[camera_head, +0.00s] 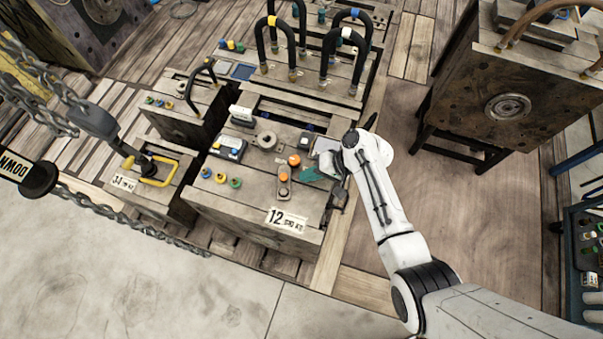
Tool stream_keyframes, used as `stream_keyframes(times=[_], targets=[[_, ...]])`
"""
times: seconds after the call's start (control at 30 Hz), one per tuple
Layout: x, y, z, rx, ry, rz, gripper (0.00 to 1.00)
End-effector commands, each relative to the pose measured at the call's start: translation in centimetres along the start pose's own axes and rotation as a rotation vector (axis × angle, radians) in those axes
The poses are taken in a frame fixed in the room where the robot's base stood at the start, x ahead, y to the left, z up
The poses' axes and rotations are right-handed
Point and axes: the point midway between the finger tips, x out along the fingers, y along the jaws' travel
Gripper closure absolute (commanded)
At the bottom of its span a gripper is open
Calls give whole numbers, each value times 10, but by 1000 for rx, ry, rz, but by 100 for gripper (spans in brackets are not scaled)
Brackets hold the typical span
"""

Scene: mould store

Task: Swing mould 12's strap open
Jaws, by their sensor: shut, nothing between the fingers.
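Mould 12 (245,209) is a wooden-toned block with a "12" label (286,221) on its front face. A small grey bar with orange caps (284,186) lies on its top near the right; it may be the strap, but I cannot tell for certain. A dark fitting (338,198) sits at the mould's right edge. My gripper (331,165) is at the top right edge of mould 12, to the right of the orange-capped bar, and is shut with nothing held. Its fingertips are small and partly hidden, so contact cannot be told.
Mould 34 (125,199) with a yellow handle (155,172) stands left. Black hoses (343,58) arch behind. A chain (130,222) runs across the front left. A large block on a stand (508,105) is at right. The floor between is clear.

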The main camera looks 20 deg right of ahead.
Motion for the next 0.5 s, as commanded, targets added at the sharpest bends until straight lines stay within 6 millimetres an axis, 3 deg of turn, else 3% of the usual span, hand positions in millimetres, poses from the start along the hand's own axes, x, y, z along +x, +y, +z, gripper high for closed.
stream_keyframes(times=[0.2, 0.5], targets=[[14, -13, 1, 0, -1, 0, 100], [16, -15, 0, 2, 0, 0, 100]])
